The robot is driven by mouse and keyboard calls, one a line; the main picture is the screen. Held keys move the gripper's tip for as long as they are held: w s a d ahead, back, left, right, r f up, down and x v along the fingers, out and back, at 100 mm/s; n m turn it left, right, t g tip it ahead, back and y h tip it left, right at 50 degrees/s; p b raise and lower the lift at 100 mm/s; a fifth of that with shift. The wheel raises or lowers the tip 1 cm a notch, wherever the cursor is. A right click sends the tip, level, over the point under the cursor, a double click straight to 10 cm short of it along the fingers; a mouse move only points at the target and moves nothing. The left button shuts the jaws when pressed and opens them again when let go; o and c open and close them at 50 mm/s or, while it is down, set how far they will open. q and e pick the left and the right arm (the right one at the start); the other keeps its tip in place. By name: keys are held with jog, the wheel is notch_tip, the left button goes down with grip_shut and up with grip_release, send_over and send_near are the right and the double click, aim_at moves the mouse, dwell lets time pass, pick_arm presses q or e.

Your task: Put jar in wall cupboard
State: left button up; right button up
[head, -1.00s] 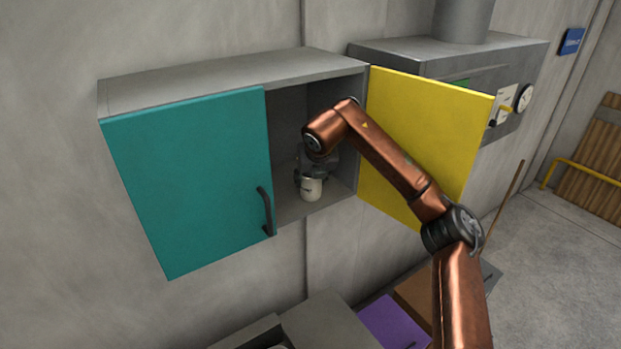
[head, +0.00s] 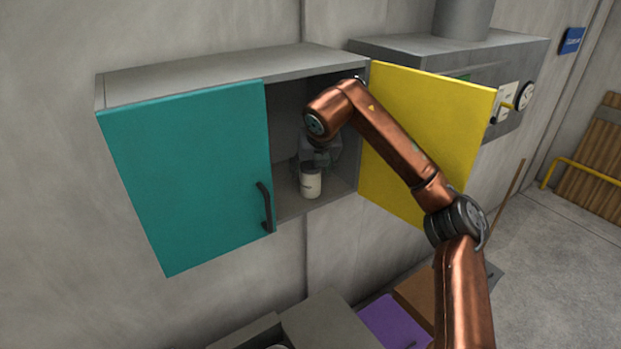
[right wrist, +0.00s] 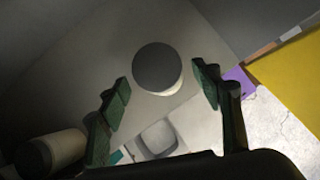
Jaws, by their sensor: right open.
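The wall cupboard (head: 185,78) has a shut teal left door and an open yellow right door (head: 430,130). The white jar with a dark lid (head: 311,183) stands upright on the cupboard floor in the open right half. In the right wrist view the jar (right wrist: 158,70) sits ahead of and between the spread fingers. My right gripper (right wrist: 163,88) is open and apart from the jar; in the head view it is partly hidden by my own arm, just above and behind the jar. My left gripper is not in view.
Another pale cylindrical item with a dark end (right wrist: 50,152) is at the lower left of the right wrist view. A grey hood (head: 440,50) is right of the cupboard. My right arm passes close before the yellow door. Purple and brown surfaces lie below.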

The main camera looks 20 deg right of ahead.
jog(key=b+v, duration=0.1)
jog(key=v, duration=0.6)
jog(key=shift+s+r, duration=0.15)
jog(key=shift+r, duration=0.05)
